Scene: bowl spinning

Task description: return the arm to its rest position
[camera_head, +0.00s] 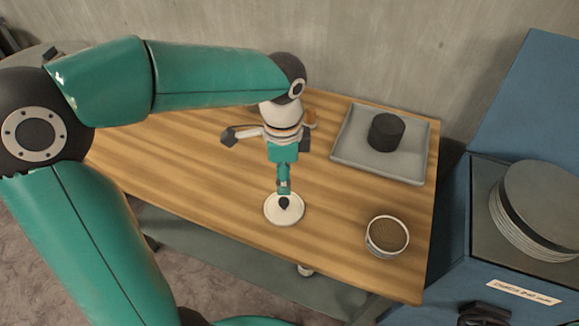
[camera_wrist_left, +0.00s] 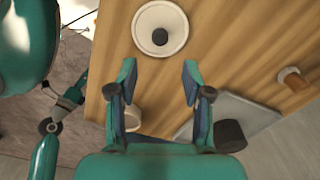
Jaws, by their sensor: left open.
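My left arm reaches in from the left in the head view. My left gripper (camera_head: 284,188) points down above a white disc with a dark knob (camera_head: 297,216) on the table. In the left wrist view the left gripper (camera_wrist_left: 158,72) is open, with nothing between its fingers. The white disc (camera_wrist_left: 143,17) lies beyond the fingertips there, apart from them. In the left wrist view, teal links at lower left look like my right arm. Any gripper at its end is too small and unclear to read.
A bowl (camera_head: 387,235) stands at the table's right front. A grey tray (camera_head: 352,150) holds a dark cylinder (camera_head: 387,131). An orange-brown object (camera_head: 310,117) is partly hidden behind my left wrist. A blue cabinet (camera_head: 535,90) with stacked plates (camera_head: 540,205) stands right of the wooden table (camera_head: 340,220).

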